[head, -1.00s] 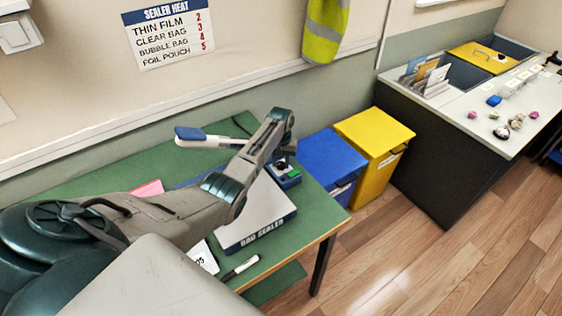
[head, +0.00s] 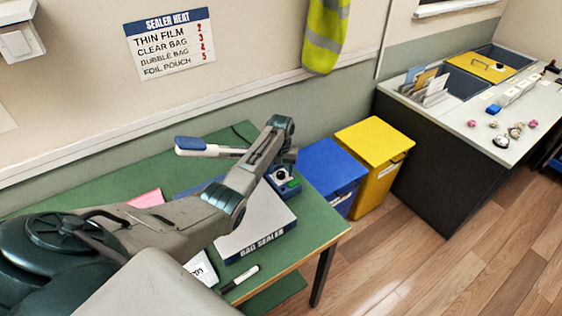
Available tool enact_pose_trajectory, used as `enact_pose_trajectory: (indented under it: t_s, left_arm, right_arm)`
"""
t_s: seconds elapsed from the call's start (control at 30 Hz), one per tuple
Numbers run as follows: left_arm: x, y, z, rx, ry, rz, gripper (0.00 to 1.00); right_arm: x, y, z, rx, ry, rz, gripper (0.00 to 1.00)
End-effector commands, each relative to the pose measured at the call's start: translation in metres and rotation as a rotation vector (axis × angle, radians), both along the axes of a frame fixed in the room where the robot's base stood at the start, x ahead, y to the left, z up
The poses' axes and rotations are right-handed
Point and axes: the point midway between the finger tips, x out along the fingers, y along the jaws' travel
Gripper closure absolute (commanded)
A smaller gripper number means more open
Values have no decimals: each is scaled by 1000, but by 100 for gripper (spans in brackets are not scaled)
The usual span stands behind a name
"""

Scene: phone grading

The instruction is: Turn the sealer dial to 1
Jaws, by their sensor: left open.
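The bag sealer (head: 262,226) stands on the green table (head: 318,217), a pale body with a dark blue front edge lettered BAG SEALER. Its white lever with a blue grip (head: 190,145) is raised at the left. A blue control block at its far right corner carries a dark round dial (head: 282,174) and a green button (head: 292,184). My left arm reaches across the sealer, and my left gripper (head: 285,156) is by the dial, open, mostly hidden behind my own wrist. I cannot tell whether it touches the dial, nor read the dial's setting. My right gripper is not in view.
A wall sign (head: 170,43) lists sealer heats. A pink sheet (head: 147,198), a white card (head: 201,268) and a marker (head: 240,278) lie on the table. A blue bin (head: 331,172) and a yellow bin (head: 374,150) stand at its right end.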

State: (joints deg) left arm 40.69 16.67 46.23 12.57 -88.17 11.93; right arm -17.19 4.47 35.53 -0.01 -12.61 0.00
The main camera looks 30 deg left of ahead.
Motion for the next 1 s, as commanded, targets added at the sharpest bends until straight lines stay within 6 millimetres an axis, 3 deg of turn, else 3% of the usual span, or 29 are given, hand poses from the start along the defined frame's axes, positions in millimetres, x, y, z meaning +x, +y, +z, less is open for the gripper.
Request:
enact_pose_trajectory:
  t_s: [0.5, 0.7, 1.0]
  left_arm:
    - [1, 0, 88, 2, -4, 0, 48]
    - [0, 0, 100, 1, -2, 1, 48]
    - [0, 0, 101, 0, -1, 1, 48]
  right_arm:
    - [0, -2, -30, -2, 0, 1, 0]
    - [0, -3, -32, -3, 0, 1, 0]
    - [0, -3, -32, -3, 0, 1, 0]
